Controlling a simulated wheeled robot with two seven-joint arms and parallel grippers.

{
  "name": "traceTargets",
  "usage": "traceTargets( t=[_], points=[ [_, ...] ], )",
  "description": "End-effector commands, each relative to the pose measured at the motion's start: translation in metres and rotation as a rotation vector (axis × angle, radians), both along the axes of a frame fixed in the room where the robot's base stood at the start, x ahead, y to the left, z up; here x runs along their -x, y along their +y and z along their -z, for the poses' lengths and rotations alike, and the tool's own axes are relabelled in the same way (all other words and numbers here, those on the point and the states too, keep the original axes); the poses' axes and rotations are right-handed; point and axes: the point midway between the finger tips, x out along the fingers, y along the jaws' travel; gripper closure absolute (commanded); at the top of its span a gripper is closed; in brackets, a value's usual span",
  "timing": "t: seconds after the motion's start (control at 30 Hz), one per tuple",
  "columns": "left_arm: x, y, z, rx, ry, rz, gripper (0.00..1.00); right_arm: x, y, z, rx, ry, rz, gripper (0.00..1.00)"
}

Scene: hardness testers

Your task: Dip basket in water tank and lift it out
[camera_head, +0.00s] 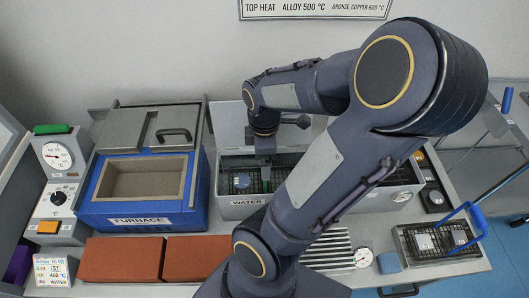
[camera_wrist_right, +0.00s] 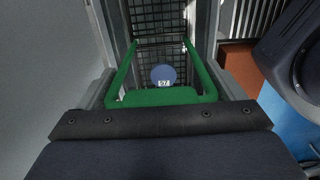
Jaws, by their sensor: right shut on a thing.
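The grey water tank (camera_head: 229,211), labelled WATER, stands right of the furnace, partly covered by my right arm. A black wire-mesh basket (camera_head: 228,182) with a green handle (camera_head: 266,174) is inside its opening. The basket holds a round blue piece (camera_head: 242,180). My right gripper (camera_head: 265,158) points down over the tank and is shut on the basket's handle. In the right wrist view, the green handle (camera_wrist_right: 160,97) lies across the jaws, with the blue piece (camera_wrist_right: 163,75) and the mesh (camera_wrist_right: 158,22) beyond. The water level cannot be made out. My left gripper is not in view.
The blue furnace (camera_head: 200,200) is left of the tank, with red bricks (camera_head: 120,260) in front. Another basket with a blue handle (camera_head: 466,210) stands on the right. A ribbed grey block (camera_head: 335,250) and a small gauge (camera_head: 362,257) lie in front of the tank.

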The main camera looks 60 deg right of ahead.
Motion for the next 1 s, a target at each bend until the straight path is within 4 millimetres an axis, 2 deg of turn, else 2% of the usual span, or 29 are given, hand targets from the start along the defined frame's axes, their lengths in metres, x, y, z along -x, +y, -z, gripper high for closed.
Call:
traceTargets(
  t=[0.7, 1.0],
  points=[
    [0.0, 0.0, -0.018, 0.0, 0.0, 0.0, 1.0, 0.0, 0.0, -0.02, 0.001, -0.002, 0.0, 0.69],
    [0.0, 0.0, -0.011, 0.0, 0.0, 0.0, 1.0, 0.0, 0.0, -0.013, 0.0, -0.001, 0.0, 0.69]
  ],
)
